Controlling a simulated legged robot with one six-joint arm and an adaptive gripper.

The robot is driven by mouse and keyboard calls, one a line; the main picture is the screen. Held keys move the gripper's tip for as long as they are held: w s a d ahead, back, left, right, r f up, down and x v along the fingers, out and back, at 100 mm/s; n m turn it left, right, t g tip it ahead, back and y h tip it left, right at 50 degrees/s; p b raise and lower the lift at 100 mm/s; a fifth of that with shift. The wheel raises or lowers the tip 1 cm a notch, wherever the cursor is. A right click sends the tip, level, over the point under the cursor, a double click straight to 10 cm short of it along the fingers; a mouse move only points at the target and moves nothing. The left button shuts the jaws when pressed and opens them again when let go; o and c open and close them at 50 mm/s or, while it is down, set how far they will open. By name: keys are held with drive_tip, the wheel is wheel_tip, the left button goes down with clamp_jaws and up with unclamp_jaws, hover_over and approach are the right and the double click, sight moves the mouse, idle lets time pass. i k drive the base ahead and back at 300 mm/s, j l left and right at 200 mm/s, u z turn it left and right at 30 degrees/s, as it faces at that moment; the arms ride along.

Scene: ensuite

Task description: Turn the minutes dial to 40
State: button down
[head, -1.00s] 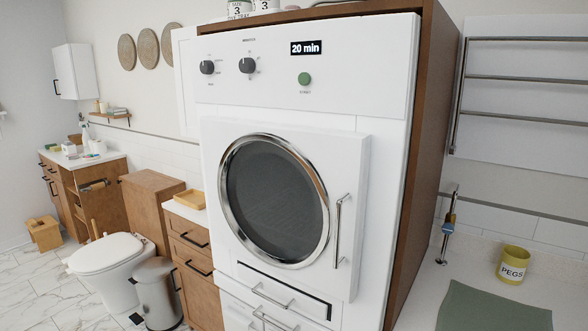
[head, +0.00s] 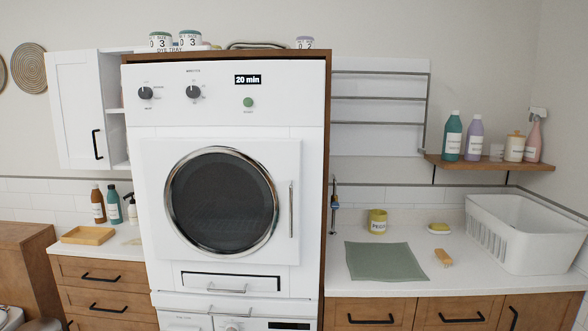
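The white dryer (head: 225,135) stands in a wooden surround in the middle of the head view, with its round glass door shut. Its top panel has two dark dials. The right dial (head: 193,92) is probably the minutes dial, though its lettering is too small to read. The left dial (head: 145,93) sits beside it. The display (head: 247,79) reads "20 min". A green button (head: 248,102) is below the display. My gripper is not in view.
A counter to the right holds a green cloth (head: 386,261), a yellow pegs pot (head: 377,221), a brush (head: 443,258) and a white basket (head: 520,235). A shelf (head: 490,163) with bottles juts from the wall. A wall cabinet (head: 84,110) hangs left of the dryer.

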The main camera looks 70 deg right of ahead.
sight(193, 91)
drive_tip(key=z, duration=1.8)
